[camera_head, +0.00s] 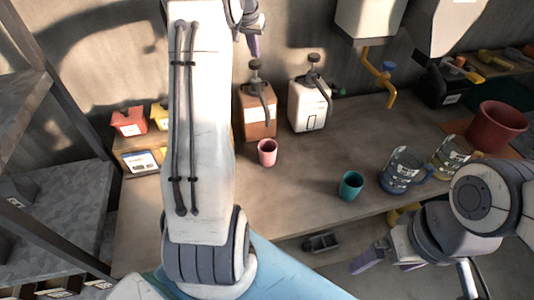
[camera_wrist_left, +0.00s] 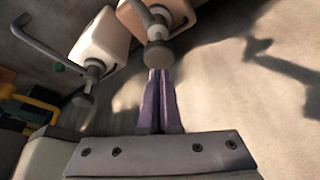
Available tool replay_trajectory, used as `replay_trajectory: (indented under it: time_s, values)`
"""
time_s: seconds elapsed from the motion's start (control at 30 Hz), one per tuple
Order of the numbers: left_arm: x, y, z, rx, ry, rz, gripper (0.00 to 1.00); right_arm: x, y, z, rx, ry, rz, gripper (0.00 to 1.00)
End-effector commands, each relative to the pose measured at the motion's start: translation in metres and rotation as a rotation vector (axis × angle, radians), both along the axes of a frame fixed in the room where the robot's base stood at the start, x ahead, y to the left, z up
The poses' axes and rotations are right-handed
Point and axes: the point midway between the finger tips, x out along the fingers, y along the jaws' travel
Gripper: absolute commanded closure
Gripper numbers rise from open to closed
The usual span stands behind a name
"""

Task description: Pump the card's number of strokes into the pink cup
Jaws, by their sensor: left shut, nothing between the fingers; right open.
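The pink cup (camera_head: 267,152) stands upright on the counter, in front of the brown pump dispenser (camera_head: 258,122) and below its spout. The white pump dispenser (camera_head: 308,110) stands to the right. My left gripper (camera_head: 255,47) is shut and empty above the brown dispenser's pump head. In the left wrist view its purple fingers (camera_wrist_left: 158,75) point at a round pump knob (camera_wrist_left: 158,54); contact cannot be told. My right gripper (camera_head: 372,262) is open and empty near the front edge.
A teal cup (camera_head: 350,185) and a clear jug (camera_head: 401,170) stand right of the pink cup. A red pot (camera_head: 497,126) is at the far right. Red (camera_head: 129,121) and yellow boxes are at the left. A metal shelf (camera_head: 50,170) borders the left side.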

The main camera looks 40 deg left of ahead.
Motion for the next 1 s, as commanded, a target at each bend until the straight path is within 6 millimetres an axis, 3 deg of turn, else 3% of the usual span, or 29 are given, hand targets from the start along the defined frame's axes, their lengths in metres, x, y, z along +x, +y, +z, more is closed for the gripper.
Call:
replay_trajectory:
  time_s: [0.6,1.0]
  values:
    - [0.000,0.000,-0.001,0.000,0.000,0.000,1.00,0.000,0.000,0.000,0.000,0.000,0.000,0.00]
    - [0.000,0.000,-0.014,0.000,0.001,0.000,1.00,0.000,0.000,-0.010,0.000,0.000,0.000,0.00]
